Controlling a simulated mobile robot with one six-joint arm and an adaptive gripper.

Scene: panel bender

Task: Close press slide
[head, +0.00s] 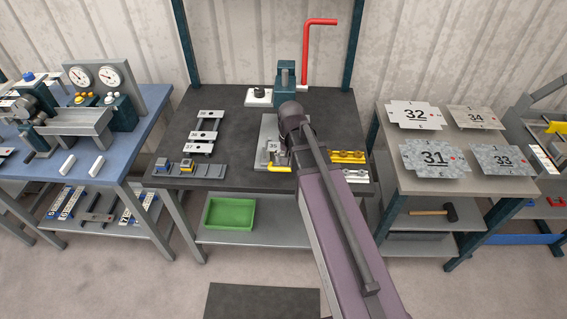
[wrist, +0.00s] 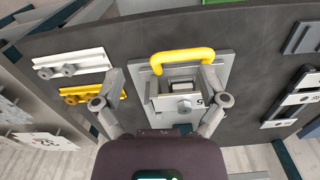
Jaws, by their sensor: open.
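The press slide is a grey plate (head: 267,130) with a yellow handle (head: 279,168) at its front edge, on the dark bench below the teal press (head: 285,85). I cannot tell whether the fingers touch anything. My arm hides the gripper and part of the slide in the head view.
A red lever (head: 306,50) rises at the press. Tooling bars (head: 205,132) lie left of the slide; a yellow bar (head: 347,157) lies right. A green bin (head: 229,214) is on the shelf below. Side tables hold gauges (head: 95,76) and numbered plates (head: 433,158).

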